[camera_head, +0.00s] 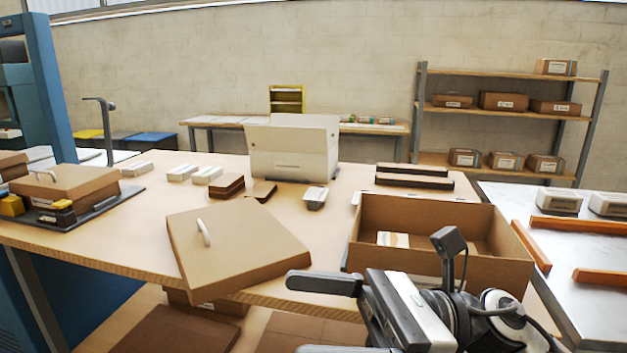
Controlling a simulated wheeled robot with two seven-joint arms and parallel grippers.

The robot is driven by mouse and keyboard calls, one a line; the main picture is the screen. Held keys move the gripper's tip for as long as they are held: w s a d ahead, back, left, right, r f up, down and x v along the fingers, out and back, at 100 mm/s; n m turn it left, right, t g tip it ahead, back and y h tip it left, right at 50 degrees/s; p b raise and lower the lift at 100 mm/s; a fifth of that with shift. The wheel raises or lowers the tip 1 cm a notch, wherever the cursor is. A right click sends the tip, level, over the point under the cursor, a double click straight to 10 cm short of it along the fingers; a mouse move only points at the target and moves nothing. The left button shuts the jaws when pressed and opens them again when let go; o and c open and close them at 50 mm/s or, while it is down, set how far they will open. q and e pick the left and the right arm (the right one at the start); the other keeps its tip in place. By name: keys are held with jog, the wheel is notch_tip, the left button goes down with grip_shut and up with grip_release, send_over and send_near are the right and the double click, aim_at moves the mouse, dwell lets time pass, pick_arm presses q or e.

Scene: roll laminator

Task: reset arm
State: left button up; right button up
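My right gripper (297,316) is at the bottom of the head view, with its arm coming in from the lower right. Its two dark fingers point left and stand wide apart. Nothing shows between them; the lower finger is partly cut off by the picture's edge. The gripper is in front of the table's near edge, below an open cardboard box (478,259). Whether it touches the box cannot be told. My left gripper is not in view.
A cardboard lid (238,245) with a white handle overhangs the wooden table's near edge. A white machine (292,148) stands at the back. A closed box (66,186) is at the left. A metal-topped table (590,255) with orange bars is at the right.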

jog(key=w+d+f+n+t+h+p, duration=0.1)
jog(key=w+d+f+n+t+h, duration=0.25)
jog(key=n+t, duration=0.6)
jog(key=w+d+f+n+t+h, duration=0.25)
jog(key=f+n+t, duration=0.2)
jog(key=n, duration=0.95)
jog(key=w+d+f+n+t+h+p, duration=0.1)
jog(key=w+d+f+n+t+h, duration=0.2)
jog(key=n+t, duration=0.65)
jog(key=s+d+f+m+g+h, duration=0.2)
jog(key=s+f+m+g+h, duration=0.2)
jog(key=f, duration=0.6)
jog(key=s+d+f+m+g+h+p, duration=0.1)
jog(key=s+f+m+g+h, duration=0.3)
jog(key=s+f+m, duration=0.5)
jog(key=shift+s+d+f+g, duration=0.15)
jog(key=shift+d+f+g, duration=0.4)
jog(key=shift+f+g, duration=0.5)
